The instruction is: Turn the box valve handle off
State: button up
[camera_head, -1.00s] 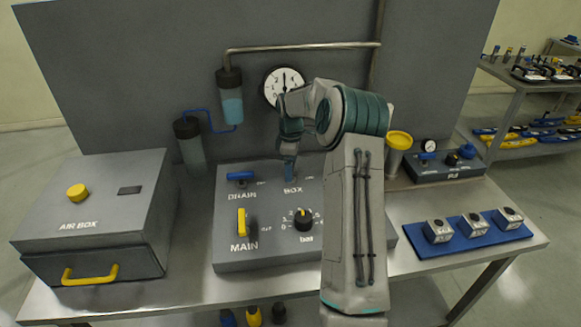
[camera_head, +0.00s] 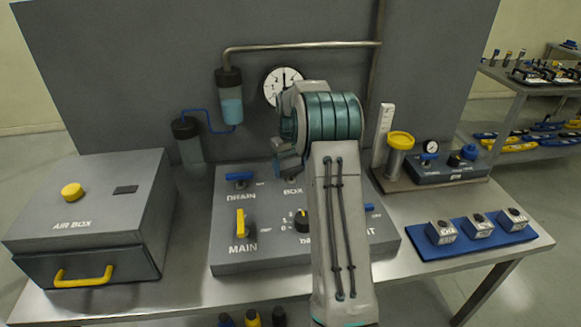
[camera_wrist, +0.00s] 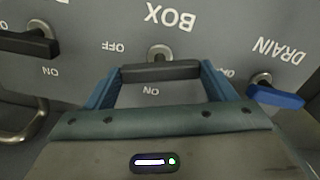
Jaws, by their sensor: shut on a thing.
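The box valve handle (camera_wrist: 160,71) is a dark bar below its round metal stem on the grey panel, under the upside-down BOX label in the wrist view. It lies crosswise between the two blue fingers of my gripper (camera_wrist: 161,80), which is shut on it. The ON mark shows just below the bar and the OFF mark to the upper left. In the head view my gripper (camera_head: 289,172) is at the panel (camera_head: 262,256) above the BOX label, and my arm hides the handle there.
The blue DRAIN handle (camera_wrist: 275,97) is close beside my gripper, and another dark handle (camera_wrist: 27,42) is on the other side. A yellow MAIN handle (camera_head: 240,222) and a dial (camera_head: 302,219) sit lower on the panel. The air box (camera_head: 90,205) stands left.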

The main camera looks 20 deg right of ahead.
aim_at(291, 169)
jog(key=shift+w+r+m, duration=0.1)
jog(key=shift+r+m, duration=0.05)
jog(key=shift+m, duration=1.85)
jog(key=o, duration=1)
notch_tip(291, 169, up, 14)
jog(key=b, duration=0.1)
